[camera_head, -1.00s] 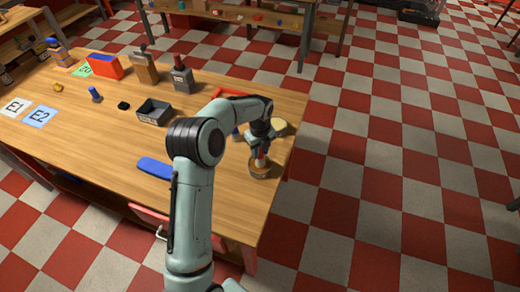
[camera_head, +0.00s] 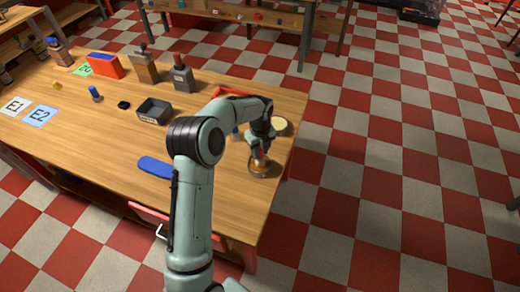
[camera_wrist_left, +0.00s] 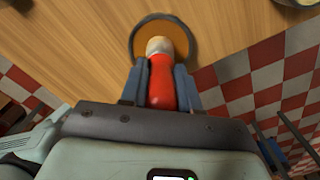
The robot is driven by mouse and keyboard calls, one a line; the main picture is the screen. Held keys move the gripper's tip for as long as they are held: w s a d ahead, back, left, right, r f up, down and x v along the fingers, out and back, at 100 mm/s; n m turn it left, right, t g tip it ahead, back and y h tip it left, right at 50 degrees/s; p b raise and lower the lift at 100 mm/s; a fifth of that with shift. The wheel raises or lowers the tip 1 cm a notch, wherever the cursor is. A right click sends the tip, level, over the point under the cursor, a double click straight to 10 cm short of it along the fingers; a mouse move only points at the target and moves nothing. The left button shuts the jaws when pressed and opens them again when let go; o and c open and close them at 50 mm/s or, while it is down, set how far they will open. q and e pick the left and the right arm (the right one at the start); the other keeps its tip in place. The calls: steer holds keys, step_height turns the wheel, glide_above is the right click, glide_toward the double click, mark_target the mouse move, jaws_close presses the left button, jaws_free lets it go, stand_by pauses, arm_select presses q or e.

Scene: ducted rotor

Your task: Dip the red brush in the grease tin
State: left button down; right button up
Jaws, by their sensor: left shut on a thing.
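My left gripper (camera_head: 259,152) is shut on the red brush (camera_wrist_left: 162,84). In the left wrist view the brush lies between the two fingers, with a pale rounded end pointing away from the wrist. The grease tin (camera_head: 258,173) is a round, open tin near the right edge of the table. Its orange-brown inside (camera_wrist_left: 178,36) shows in the left wrist view. The brush's far end overlaps the tin's opening; I cannot tell whether it touches the grease. My right gripper is not in view.
The wooden table (camera_head: 100,150) carries a blue flat piece (camera_head: 155,167), a dark open box (camera_head: 154,110) and a pale round disc (camera_head: 279,126) behind the tin. Bottles and a red-blue box (camera_head: 104,66) stand farther back. The floor to the right is clear.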

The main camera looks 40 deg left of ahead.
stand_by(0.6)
arm_select(q)
steer(key=shift+w+r+p, duration=0.1)
steer(key=shift+r+p, duration=0.8)
steer(key=shift+r, duration=2.6)
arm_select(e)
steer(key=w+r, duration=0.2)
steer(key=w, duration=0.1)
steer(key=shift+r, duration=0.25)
